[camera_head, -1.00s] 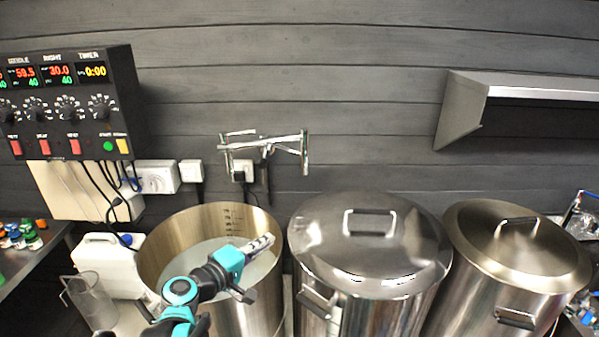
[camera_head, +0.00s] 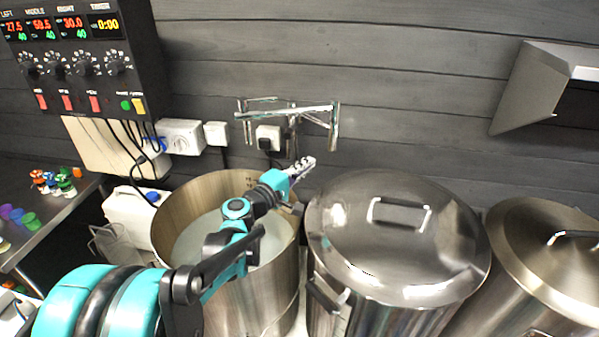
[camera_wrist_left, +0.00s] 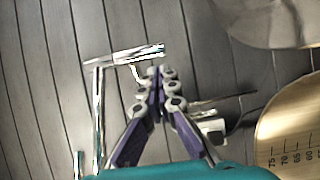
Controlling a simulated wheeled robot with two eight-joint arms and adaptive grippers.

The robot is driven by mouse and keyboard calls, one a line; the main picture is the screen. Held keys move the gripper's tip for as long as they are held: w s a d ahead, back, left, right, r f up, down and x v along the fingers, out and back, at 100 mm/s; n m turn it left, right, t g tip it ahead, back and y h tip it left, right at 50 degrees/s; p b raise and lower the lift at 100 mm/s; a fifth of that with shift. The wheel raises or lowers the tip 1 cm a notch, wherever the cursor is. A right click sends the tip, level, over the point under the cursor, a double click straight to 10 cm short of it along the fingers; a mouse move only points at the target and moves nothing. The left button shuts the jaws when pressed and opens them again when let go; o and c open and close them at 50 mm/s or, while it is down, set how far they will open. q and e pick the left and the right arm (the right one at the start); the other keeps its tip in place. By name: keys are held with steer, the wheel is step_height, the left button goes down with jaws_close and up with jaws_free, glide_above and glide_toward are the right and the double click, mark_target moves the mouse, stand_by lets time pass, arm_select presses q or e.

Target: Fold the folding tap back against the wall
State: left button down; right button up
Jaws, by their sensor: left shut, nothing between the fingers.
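The chrome folding tap (camera_head: 305,111) is mounted on the dark plank wall above the pots. Its arm runs roughly sideways along the wall, with a short upright piece at its right end. My left gripper (camera_head: 303,164) is above the back rim of the open pot, below the tap in the picture. It is shut and empty. In the left wrist view, the closed fingertips (camera_wrist_left: 163,73) overlap the picture of the chrome tap (camera_wrist_left: 98,115); I cannot tell if they touch it. My right gripper is out of view.
The open pot (camera_head: 172,228) stands below my left forearm. Two lidded steel pots (camera_head: 345,225) stand to its right. A control box (camera_head: 135,50) hangs upper left, with sockets (camera_head: 181,137) and cables below. A metal shelf (camera_head: 530,90) juts from the wall at right.

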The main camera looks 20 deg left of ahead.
mark_target(329, 148)
arm_select(q)
steer(key=b+x, duration=0.1)
steer(key=x, duration=0.7)
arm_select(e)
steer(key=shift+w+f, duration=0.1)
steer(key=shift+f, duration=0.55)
